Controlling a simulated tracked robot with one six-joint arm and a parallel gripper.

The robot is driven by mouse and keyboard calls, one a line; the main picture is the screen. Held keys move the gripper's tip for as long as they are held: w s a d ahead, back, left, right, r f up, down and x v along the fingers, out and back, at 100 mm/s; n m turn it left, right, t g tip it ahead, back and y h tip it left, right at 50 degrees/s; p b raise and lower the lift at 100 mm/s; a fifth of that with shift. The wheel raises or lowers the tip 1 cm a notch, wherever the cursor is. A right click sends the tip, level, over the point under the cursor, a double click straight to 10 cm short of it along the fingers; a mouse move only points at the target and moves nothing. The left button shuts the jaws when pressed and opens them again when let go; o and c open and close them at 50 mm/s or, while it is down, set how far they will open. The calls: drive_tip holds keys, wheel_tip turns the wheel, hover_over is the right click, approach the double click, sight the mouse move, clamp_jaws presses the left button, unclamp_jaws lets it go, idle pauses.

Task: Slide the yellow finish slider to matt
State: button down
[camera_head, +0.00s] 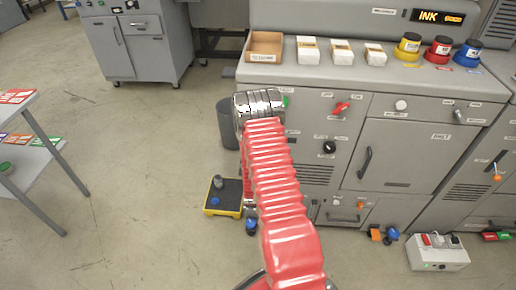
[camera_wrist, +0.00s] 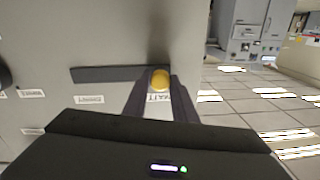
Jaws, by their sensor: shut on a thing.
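The yellow finish slider (camera_wrist: 159,79) shows in the wrist view as a round yellow knob at the right end of a dark horizontal slot (camera_wrist: 100,74) in a grey panel. A label reading MATT (camera_wrist: 156,97) is just below the knob, partly covered by my fingers. My gripper (camera_wrist: 160,87) is shut on the knob, with one dark finger on each side. In the head view my red arm reaches to the machine's left side. The slider and my fingertips are hidden there.
The grey machine (camera_head: 318,105) has several knobs and handles on its front. Ink pots and an open cardboard box (camera_head: 264,59) stand on top. A yellow-edged black platform (camera_head: 224,197) and a grey bin (camera_head: 227,125) are on the floor nearby. Open floor lies to the left.

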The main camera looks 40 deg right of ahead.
drive_tip(key=shift+w+a, duration=0.25)
drive_tip(key=shift+a, duration=0.05)
drive_tip(key=c, duration=1.5)
unclamp_jaws()
drive_tip(key=shift+o, duration=0.2)
drive_tip(key=shift+s, duration=0.1)
drive_tip(key=shift+s, duration=0.1)
drive_tip(key=v, duration=1.3)
drive_tip(key=shift+s, duration=0.25)
drive_tip(key=shift+a+f, duration=0.1)
drive_tip(key=shift+f, duration=0.05)
